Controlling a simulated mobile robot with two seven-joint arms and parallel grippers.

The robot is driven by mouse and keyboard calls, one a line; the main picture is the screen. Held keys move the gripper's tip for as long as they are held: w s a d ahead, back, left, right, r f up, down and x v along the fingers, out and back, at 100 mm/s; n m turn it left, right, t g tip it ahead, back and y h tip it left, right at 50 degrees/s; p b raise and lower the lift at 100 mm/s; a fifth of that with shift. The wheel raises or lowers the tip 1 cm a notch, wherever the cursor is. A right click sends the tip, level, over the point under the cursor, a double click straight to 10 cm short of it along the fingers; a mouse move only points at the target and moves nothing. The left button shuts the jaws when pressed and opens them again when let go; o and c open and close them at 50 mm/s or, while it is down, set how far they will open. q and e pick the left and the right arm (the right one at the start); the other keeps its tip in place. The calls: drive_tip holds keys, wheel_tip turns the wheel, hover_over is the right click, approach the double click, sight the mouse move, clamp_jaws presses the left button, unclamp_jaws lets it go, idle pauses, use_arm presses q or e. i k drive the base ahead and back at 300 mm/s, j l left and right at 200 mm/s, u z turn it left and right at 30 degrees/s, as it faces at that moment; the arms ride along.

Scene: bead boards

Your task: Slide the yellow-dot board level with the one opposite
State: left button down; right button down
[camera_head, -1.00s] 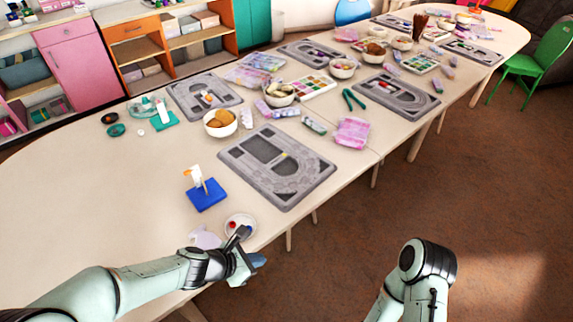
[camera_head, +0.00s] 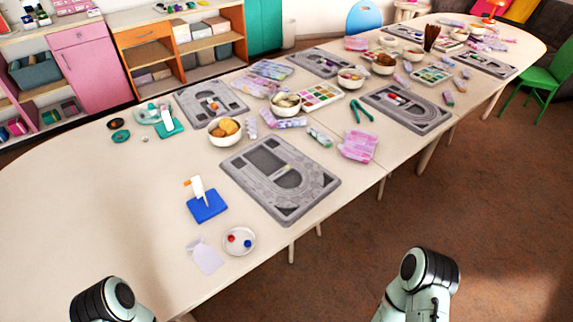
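Several grey bead boards lie along both long sides of the table. The nearest board (camera_head: 314,193) lies at an angle by the near edge. Across from it, farther left, lies another grey board (camera_head: 188,97) with small coloured pieces on it. Another near-side board (camera_head: 437,115) lies farther right, and a far-side board (camera_head: 322,75) lies behind the paint palette. Neither gripper is in view; only parts of my two arms show at the bottom.
A white dish (camera_head: 240,250) holds a red and a blue bead. A blue stand (camera_head: 208,208), a pale paper piece (camera_head: 206,257) and a bowl of round brown items (camera_head: 224,130) are close to the nearest board. Bowls and a pink packet (camera_head: 358,146) crowd the middle.

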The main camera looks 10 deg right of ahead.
sight(285, 181)
drive_tip(key=i+l+u, duration=0.25)
drive_tip(key=l, duration=0.15)
drive_tip(key=l+u, duration=0.2)
drive_tip(key=l, duration=0.2)
drive_tip(key=i+l+u, duration=0.25)
drive_tip(key=l, duration=0.2)
drive_tip(key=l+u, duration=0.25)
drive_tip(key=l, duration=0.15)
